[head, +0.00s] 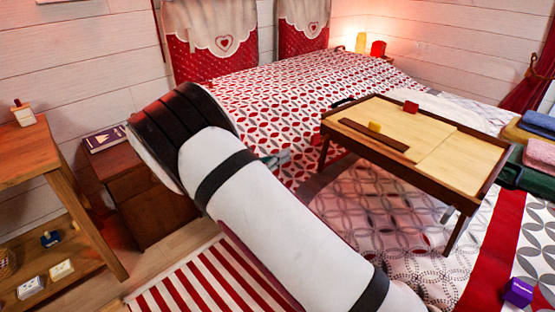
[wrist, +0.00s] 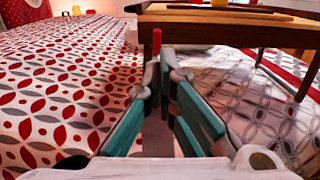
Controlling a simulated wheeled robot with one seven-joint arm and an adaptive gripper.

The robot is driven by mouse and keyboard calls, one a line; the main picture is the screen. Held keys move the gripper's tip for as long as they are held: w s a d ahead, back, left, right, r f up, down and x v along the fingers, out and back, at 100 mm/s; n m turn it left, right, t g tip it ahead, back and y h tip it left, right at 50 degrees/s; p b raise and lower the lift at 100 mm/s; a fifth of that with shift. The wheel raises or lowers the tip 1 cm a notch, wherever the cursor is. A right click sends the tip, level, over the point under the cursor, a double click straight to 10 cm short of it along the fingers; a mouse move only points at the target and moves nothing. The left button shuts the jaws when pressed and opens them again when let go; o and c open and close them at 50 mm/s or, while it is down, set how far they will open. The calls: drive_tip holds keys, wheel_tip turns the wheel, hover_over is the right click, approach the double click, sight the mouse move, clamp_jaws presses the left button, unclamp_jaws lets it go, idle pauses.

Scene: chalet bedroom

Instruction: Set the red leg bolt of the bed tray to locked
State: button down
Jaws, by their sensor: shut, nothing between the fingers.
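The bed tray (head: 455,165) stands on the bed with a pale wooden top and dark frame and legs. In the wrist view, the tray (wrist: 215,32) fills the upper right. A small upright red piece (wrist: 156,42), which looks like the red leg bolt, shows against the tray's near leg, just above my fingertips. My gripper (wrist: 160,72) has teal fingers shut at the tips with nothing between them. I cannot tell whether they touch the red piece. In the head view, my arm hides most of the gripper, and the bolt's setting cannot be read.
Folded towels (head: 540,125) and a purple block (head: 518,292) lie at the right. A nightstand (head: 150,205) and a wooden shelf table (head: 20,150) stand left. The patterned bedspread (head: 290,90) is mostly clear.

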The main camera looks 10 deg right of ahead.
sight(313, 141)
drive_tip(key=b+x, duration=0.1)
drive_tip(key=x, duration=0.8)
drive_tip(key=shift+w+d, duration=0.2)
drive_tip(key=shift+d, duration=0.15)
drive_tip(key=shift+b+x, duration=0.35)
drive_tip(key=shift+x, duration=1.8)
